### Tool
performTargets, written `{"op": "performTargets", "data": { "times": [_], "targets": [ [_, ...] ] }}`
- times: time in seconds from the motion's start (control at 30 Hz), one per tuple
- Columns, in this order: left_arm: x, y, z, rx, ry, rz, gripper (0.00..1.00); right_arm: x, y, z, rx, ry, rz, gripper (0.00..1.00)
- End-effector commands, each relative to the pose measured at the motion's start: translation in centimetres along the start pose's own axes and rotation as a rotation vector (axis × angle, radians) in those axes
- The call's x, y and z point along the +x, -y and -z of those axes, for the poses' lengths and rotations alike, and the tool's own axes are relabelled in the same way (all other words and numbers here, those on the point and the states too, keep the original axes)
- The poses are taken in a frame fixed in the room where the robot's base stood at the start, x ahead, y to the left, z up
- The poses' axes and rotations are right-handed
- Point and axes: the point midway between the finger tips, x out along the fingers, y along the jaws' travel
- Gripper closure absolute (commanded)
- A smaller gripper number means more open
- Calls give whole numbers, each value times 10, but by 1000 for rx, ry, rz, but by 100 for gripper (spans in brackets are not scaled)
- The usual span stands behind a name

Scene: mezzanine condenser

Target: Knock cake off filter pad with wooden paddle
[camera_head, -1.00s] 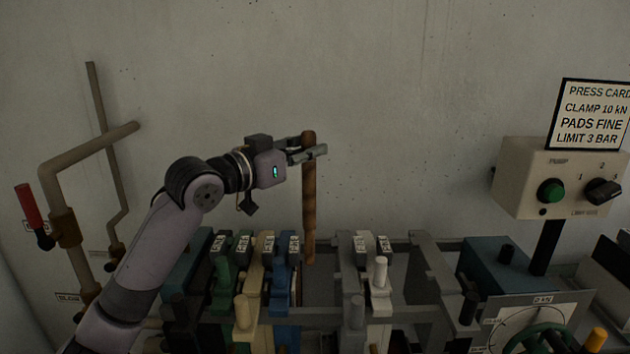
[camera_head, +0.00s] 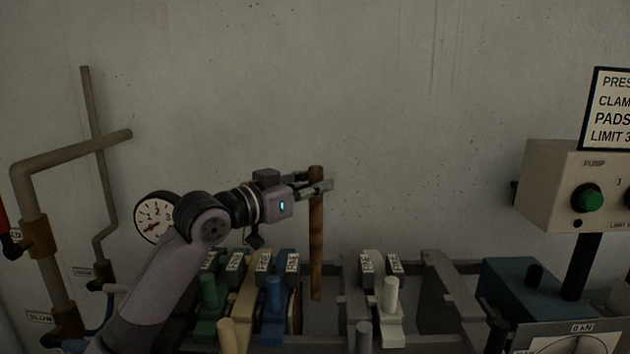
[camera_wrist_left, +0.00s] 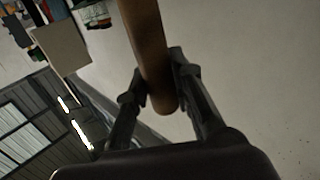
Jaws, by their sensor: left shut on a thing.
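My left gripper (camera_head: 317,188) is shut on the upper part of a wooden paddle (camera_head: 316,245), a brown stick held upright. Its lower end is down in the gap between the blue plate (camera_head: 274,300) and the grey plates (camera_head: 368,290) of the press. In the left wrist view the paddle (camera_wrist_left: 146,40) runs between the two fingers. A thin tan rounded edge (camera_head: 295,308) shows at the blue plate's right side, just left of the paddle. I cannot tell whether it is pad or cake, or whether the paddle touches it. My right gripper is not in view.
Green (camera_head: 209,300) and cream (camera_head: 244,295) plates stand left of the blue one. Pipes (camera_head: 60,270) and a round gauge (camera_head: 156,217) are at the left wall. A pump box (camera_head: 560,185) and a teal block (camera_head: 525,285) are at right. Space above the plates is clear.

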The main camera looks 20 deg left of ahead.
Motion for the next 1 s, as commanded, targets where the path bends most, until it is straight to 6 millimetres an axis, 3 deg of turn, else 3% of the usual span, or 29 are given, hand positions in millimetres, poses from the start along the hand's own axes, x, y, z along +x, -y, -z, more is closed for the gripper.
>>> {"op": "performTargets", "data": {
  "times": [0.17, 0.5, 0.8, 1.0],
  "targets": [
    [0, 0, -29, 1, -1, 0, 100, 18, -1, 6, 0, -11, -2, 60],
    [0, 0, -76, 1, -2, 0, 100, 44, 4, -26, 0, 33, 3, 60],
    [0, 0, -113, 1, -2, 1, 100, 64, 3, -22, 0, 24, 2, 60],
    [0, 0, -124, 1, -3, 0, 100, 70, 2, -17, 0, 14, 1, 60]
  ]
}}
